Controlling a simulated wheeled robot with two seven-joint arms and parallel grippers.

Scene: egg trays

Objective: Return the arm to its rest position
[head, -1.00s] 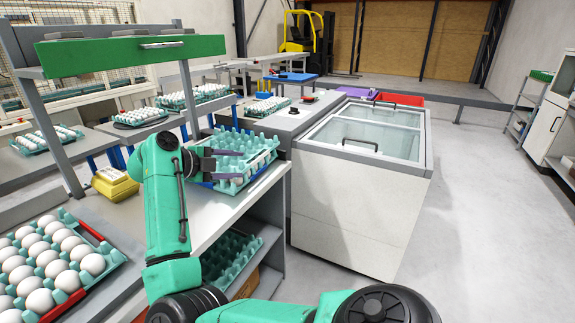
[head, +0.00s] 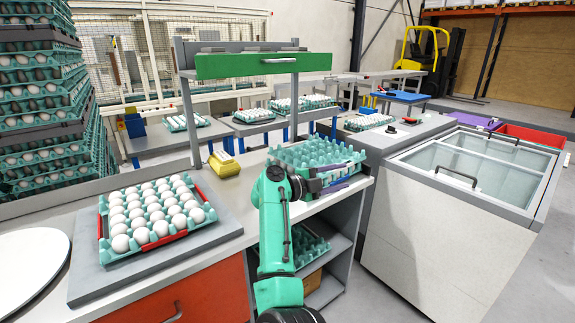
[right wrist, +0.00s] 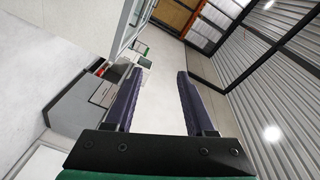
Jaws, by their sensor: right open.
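My right arm comes up from the bottom middle of the head view. Its gripper (head: 344,178) is in front of the teal empty egg trays (head: 290,154) at the right end of the bench. The dark purple fingers point right and overlap those trays in the picture; I cannot tell whether they touch. In the right wrist view the gripper (right wrist: 159,74) is open, with nothing between its fingers. My left gripper is not in view.
A tray of white eggs (head: 104,222) sits on a grey board left of my arm. Tall egg stacks (head: 40,110) stand at far left. A green-fronted shelf (head: 240,66) rises over the bench (head: 345,192). A glass-topped chest (head: 450,225) stands right.

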